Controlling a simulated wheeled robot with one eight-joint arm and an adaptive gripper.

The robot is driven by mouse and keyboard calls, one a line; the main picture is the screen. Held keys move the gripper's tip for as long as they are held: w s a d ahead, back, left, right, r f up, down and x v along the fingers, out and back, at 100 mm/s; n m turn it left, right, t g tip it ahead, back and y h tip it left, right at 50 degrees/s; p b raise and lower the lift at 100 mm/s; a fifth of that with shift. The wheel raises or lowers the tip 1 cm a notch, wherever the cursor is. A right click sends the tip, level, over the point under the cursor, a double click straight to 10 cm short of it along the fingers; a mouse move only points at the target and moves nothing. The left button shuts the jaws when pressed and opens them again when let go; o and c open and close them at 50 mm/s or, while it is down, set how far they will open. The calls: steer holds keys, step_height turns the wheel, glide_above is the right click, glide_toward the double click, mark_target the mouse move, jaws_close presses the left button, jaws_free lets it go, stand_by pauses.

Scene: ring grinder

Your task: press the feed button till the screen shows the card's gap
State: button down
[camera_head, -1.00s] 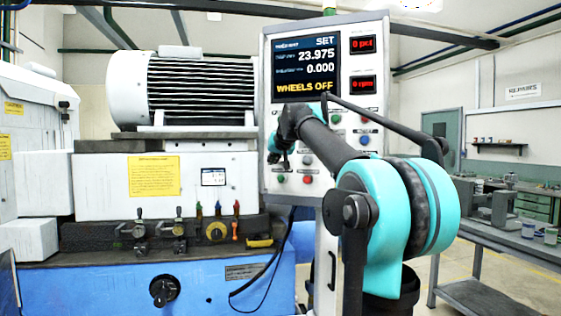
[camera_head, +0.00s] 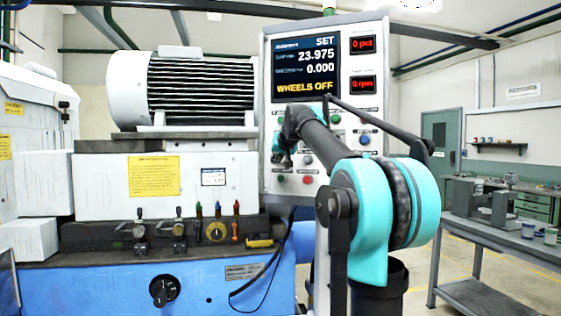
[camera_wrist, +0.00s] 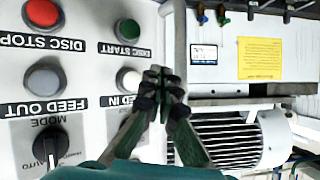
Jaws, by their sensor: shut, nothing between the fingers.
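My gripper (camera_wrist: 160,73) is shut and empty. In the wrist view, which is upside down, its tips are in front of the panel's edge, beside the pale feed-in button (camera_wrist: 127,80) and overlapping the end of its label. I cannot tell any contact. In the head view my gripper (camera_head: 281,157) is in front of the panel's left button column and hides part of it. The screen (camera_head: 306,69) reads SET, 23.975, 0.000 and WHEELS OFF. A small white card (camera_head: 213,177) is on the machine front, also in the wrist view (camera_wrist: 203,53); its text is too small to read.
The grey feed-out button (camera_wrist: 43,80), green disc-start button (camera_wrist: 128,30), red disc-stop button (camera_wrist: 40,12) and mode knob (camera_wrist: 50,146) are close by. A yellow notice (camera_head: 153,176) and a finned motor (camera_head: 190,88) are left of the panel. A workbench (camera_head: 500,232) stands at right.

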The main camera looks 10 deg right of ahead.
steer(key=shift+w+d, duration=0.45)
steer(key=shift+w, duration=0.3)
steer(key=shift+w+d, duration=0.45)
steer(key=shift+w, duration=0.3)
steer(key=shift+w, duration=0.1)
stand_by(0.3)
steer(key=shift+w+d, duration=0.2)
steer(key=shift+w, duration=0.05)
steer(key=shift+w+d, duration=0.3)
steer(key=shift+w, duration=0.15)
stand_by(1.0)
steer(key=shift+s+a, duration=0.5)
steer(key=shift+s, duration=0.3)
steer(key=s+a, duration=0.1)
steer(key=s, duration=0.2)
steer(key=s+a, duration=0.1)
steer(key=shift+s+a, duration=0.15)
steer(key=shift+a, duration=0.15)
stand_by(0.3)
